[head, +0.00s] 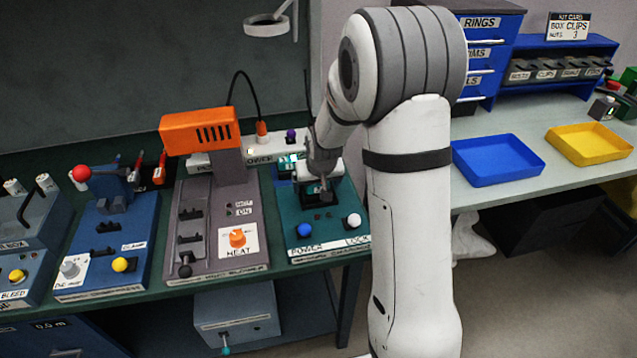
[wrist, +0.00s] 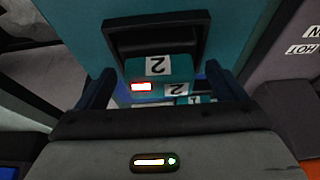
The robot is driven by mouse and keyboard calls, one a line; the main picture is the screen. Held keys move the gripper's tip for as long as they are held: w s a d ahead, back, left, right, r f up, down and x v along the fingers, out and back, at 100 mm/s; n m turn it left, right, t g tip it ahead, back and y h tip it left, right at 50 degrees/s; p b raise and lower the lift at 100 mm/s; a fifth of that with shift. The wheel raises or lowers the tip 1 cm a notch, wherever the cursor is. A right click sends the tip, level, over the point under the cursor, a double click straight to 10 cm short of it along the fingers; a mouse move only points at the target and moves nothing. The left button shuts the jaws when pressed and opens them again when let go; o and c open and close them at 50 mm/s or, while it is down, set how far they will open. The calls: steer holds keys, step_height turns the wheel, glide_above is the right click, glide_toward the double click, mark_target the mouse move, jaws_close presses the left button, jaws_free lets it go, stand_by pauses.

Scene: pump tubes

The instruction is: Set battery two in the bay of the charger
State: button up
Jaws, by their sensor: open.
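The teal charger (head: 325,229) sits on the bench in the head view, with a blue knob and a white knob at its front. My gripper (head: 320,188) points down over its middle, and my wrist hides much of what lies behind. In the wrist view, battery two (wrist: 183,65), teal with a white "2" label and a lit red indicator, shows between the fingers of my open gripper (wrist: 160,88). A black U-shaped frame (wrist: 157,47) borders it. Whether the fingers touch the battery cannot be told.
A grey heater unit (head: 215,225) with an orange head (head: 199,131) stands close on the charger's left. Further left is a blue unit (head: 105,240) with a red-knobbed lever. A blue tray (head: 497,160) and a yellow tray (head: 588,145) lie on the right bench.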

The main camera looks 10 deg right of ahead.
steer(key=shift+s+r, duration=0.1)
steer(key=shift+r, duration=0.5)
steer(key=v, duration=1.1)
steer(key=s+r+g, duration=0.1)
steer(key=s+r, duration=0.1)
steer(key=s, duration=1)
steer(key=s+r, duration=0.2)
steer(key=s, duration=1)
steer(key=shift+d+g, duration=0.25)
steer(key=shift+g, duration=0.15)
steer(key=shift+s, duration=0.1)
